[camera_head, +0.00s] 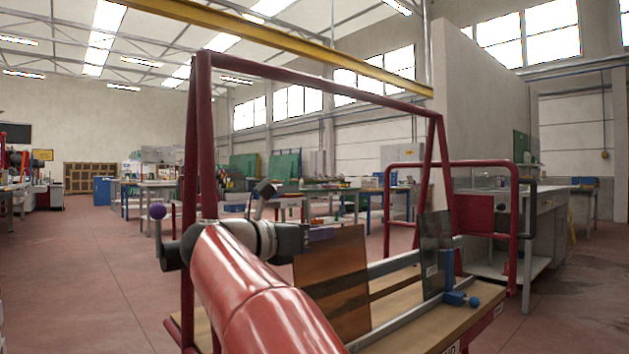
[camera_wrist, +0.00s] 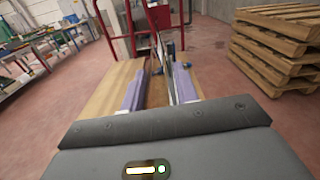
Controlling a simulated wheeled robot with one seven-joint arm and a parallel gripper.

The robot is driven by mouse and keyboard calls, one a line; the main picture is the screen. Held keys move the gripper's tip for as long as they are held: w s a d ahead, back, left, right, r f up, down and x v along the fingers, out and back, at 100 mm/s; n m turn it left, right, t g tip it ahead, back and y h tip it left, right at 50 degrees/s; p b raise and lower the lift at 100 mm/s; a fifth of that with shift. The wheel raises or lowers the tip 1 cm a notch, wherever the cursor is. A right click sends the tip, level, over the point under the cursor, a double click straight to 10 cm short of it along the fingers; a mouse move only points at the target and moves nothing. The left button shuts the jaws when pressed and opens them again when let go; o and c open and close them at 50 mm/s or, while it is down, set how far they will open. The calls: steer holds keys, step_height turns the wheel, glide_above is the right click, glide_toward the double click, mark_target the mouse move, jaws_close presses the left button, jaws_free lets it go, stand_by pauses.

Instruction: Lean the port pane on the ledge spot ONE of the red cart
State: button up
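The red cart (camera_head: 442,165) has a tubular A-shaped frame and a wooden ledge (camera_head: 395,335). A see-through reddish-brown pane (camera_head: 332,280), apparently the port pane, stands tilted on the ledge. A dark grey pane (camera_head: 436,250) stands farther right on the cart. My gripper (camera_head: 320,234) is at the brown pane's upper left edge. In the wrist view my gripper (camera_wrist: 158,84) has its two pale purple fingers apart, with a brownish surface showing between them. I cannot tell whether a finger touches the pane. No mark for spot ONE is readable.
A blue clamp-like part (camera_head: 460,298) sits by the grey pane. Stacked wooden pallets (camera_wrist: 280,45) stand on the floor to the right in the wrist view. A grey cabinet bench (camera_head: 545,235) stands behind the cart. Red floor at left is open.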

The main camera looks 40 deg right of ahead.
step_height(320, 180, up, 19)
steer(key=p, duration=0.7)
steer(key=shift+s+f, duration=0.1)
